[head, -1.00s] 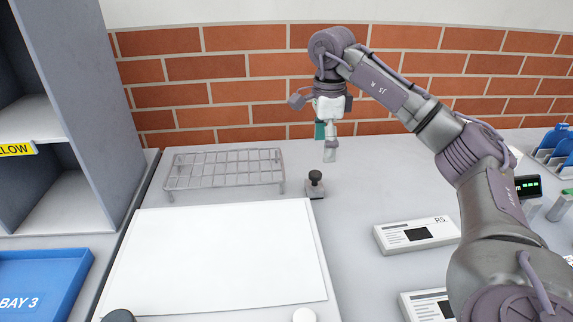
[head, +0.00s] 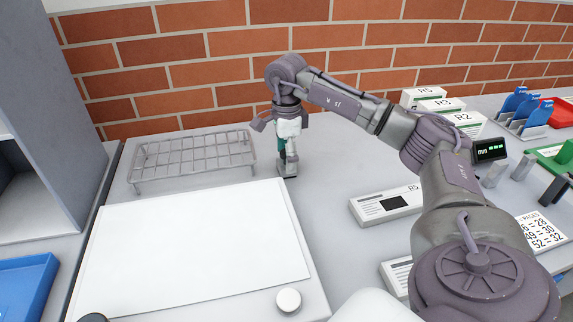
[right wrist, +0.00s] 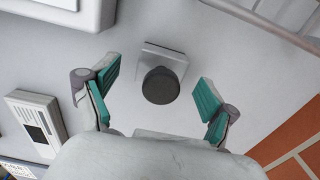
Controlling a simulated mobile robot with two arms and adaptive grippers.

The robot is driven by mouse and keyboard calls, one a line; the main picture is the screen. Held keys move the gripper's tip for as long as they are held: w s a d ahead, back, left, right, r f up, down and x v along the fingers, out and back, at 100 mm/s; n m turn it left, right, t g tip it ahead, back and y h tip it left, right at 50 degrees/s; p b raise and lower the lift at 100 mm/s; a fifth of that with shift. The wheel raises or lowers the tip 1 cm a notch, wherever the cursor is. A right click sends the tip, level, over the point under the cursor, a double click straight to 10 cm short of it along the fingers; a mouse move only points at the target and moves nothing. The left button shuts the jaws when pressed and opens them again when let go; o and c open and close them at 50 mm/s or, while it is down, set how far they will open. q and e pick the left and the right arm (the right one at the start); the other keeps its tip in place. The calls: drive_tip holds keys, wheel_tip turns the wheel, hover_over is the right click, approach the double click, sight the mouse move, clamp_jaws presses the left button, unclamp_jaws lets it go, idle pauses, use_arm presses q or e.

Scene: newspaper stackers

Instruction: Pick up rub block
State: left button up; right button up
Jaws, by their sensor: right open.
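The rub block, a grey square base with a dark round knob (right wrist: 161,85), stands upright on the table. In the right wrist view it sits between and slightly beyond the open fingers of my right gripper (right wrist: 155,98), which have teal pads. The fingers do not touch it. In the head view my right gripper (head: 286,150) points down over the rub block (head: 288,174), which is mostly hidden behind it; only part of its base shows. My left gripper is not in view.
A wire rack (head: 190,160) stands left of the block, close to the brick wall. A large white board (head: 195,250) lies in front with a white round knob (head: 289,300). A newspaper stack labelled R5 (head: 385,206) lies to the right.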

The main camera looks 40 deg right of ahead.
wheel_tip(320, 180, down, 2)
drive_tip(key=shift+d+f, duration=0.1)
drive_tip(key=shift+f, duration=0.15)
drive_tip(key=shift+w+r, duration=0.1)
clamp_jaws()
drive_tip(key=shift+r, duration=0.1)
drive_tip(key=shift+r, duration=0.55)
wheel_tip(320, 180, up, 3)
drive_tip(key=shift+r, duration=0.1)
drive_tip(key=s+d+r+b, duration=0.1)
drive_tip(key=s+d+r, duration=0.4)
drive_tip(key=s, duration=0.5)
drive_tip(key=shift+d+r, duration=0.4)
drive_tip(key=shift+r, duration=0.35)
